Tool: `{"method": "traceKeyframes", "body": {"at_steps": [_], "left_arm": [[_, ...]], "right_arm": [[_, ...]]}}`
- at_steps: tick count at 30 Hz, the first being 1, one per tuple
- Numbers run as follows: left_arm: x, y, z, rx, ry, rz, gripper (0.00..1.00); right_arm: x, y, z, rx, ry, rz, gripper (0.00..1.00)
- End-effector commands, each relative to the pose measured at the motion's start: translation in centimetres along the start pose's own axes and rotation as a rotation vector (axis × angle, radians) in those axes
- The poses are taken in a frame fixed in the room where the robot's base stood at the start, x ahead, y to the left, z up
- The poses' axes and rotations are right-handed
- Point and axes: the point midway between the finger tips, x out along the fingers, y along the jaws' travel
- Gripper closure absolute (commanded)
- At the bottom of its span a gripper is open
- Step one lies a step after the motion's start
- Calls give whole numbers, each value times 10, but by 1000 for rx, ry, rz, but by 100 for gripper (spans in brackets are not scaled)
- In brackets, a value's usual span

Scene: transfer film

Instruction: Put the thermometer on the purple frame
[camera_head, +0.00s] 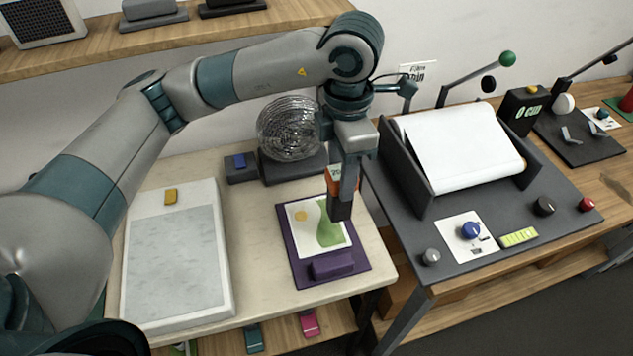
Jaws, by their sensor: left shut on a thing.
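The purple frame (300,272) lies flat near the right side of the pale table, with a picture of a green shape and a yellow dot on it and a raised purple block (331,265) at its near edge. My left gripper (341,206) points down over the upper right part of the frame. It is shut on a small orange-and-dark thing (334,176), which looks like the thermometer and is mostly hidden by the fingers. I cannot tell whether it touches the frame. My right gripper is not in view.
A white-rimmed grey panel (128,310) lies on the left of the table. A wire globe on a dark base (290,168) and a small box with a blue top (240,172) stand behind. A dark machine with a white sheet (465,150) stands at right.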

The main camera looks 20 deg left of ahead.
Motion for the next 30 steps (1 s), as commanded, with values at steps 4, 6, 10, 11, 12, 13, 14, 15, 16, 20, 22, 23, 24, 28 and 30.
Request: {"method": "traceKeyframes", "body": {"at_steps": [4,6,10,11,12,13,14,15,16,20,22,23,24,28,30], "left_arm": [[13,20,-21,-3,3,-1,100],[19,26,-27,-2,2,-2,100],[27,34,-34,0,1,-1,100],[29,35,-35,0,0,0,100],[30,36,-36,0,-1,0,100],[30,36,-36,1,-1,0,100],[31,36,-36,1,-1,0,100],[31,36,-36,1,-1,0,100],[31,36,-36,2,-1,0,100],[31,36,-36,2,-1,0,100],[31,36,-36,1,-1,0,100],[32,36,-36,1,0,0,100],[33,36,-36,1,0,-1,100],[45,36,-36,1,3,-3,100],[54,36,-36,0,3,-3,100]], "right_arm": [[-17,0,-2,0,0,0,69],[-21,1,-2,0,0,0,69],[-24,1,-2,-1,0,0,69],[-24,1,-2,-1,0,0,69],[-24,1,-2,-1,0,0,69],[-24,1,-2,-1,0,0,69],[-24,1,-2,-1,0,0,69],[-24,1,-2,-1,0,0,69],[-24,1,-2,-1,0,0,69],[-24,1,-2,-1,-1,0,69],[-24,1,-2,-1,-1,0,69],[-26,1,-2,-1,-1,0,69],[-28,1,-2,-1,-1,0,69],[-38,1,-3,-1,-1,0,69],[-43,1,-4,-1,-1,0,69]]}}
